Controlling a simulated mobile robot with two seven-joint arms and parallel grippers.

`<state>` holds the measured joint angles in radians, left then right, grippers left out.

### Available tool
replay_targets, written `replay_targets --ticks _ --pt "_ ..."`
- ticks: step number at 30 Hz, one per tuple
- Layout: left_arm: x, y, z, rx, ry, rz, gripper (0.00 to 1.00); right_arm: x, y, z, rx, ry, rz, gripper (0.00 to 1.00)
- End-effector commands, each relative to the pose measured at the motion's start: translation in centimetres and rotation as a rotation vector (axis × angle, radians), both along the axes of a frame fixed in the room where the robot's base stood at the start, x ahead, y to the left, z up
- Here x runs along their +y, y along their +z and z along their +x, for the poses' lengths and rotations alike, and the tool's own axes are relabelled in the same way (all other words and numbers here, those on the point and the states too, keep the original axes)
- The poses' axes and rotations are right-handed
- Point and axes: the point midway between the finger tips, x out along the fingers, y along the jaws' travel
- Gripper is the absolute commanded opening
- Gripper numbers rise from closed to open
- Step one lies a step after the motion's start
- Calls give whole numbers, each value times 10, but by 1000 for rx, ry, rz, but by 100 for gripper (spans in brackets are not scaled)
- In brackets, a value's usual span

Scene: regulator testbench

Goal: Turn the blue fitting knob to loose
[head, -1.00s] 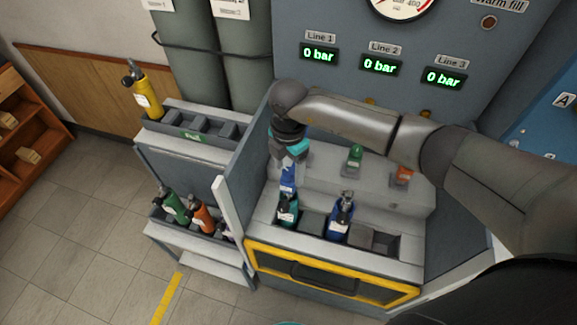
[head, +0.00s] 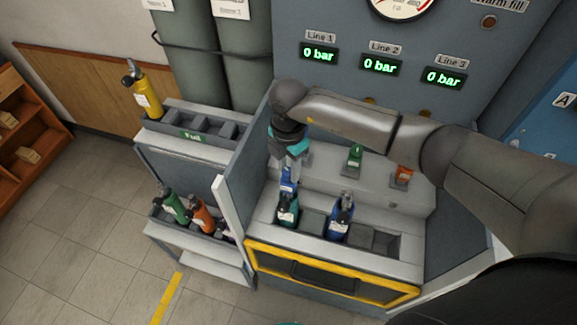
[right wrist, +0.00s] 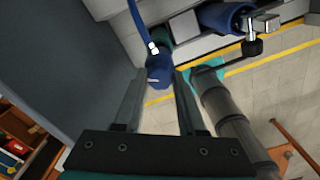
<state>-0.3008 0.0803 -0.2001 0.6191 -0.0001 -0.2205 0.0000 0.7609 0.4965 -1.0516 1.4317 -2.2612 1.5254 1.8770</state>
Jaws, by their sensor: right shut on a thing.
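The blue fitting knob (right wrist: 160,76) has a small white mark and sits between the fingertips of my right gripper (right wrist: 159,88) in the right wrist view. In the head view my right gripper (head: 290,160) points down at the left end of the bench ledge, shut on the knob, which is mostly hidden there. A blue part (head: 288,183) shows just below the fingers, above the teal bottle (head: 287,212). A blue hose (right wrist: 139,22) runs up from the knob's side. Only a teal edge at the bottom of the head view may be my left arm; its jaws cannot be made out.
A blue bottle (head: 340,220) stands in the bench rack. Green (head: 355,157) and orange (head: 402,174) fittings sit on the ledge to the right. A grey side panel (head: 240,165) is close left. The displays for Lines 1 (head: 319,52), 2 and 3 read 0 bar.

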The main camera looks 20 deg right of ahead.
Motion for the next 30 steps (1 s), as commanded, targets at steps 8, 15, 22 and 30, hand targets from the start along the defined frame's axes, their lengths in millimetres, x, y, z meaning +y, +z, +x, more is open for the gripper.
replay_targets --ticks 8,15,22,30 --pt "0 -4 0 -1 1 0 0 0 -1 0 0 75 -1 0" --pt "0 -12 1 -1 1 0 0 0 -1 1 -3 250 -1 0" --pt "0 -22 1 -2 1 -1 0 0 -2 1 -3 468 0 0" --pt "0 -37 1 -3 1 -1 0 0 -2 1 -3 725 -1 0"
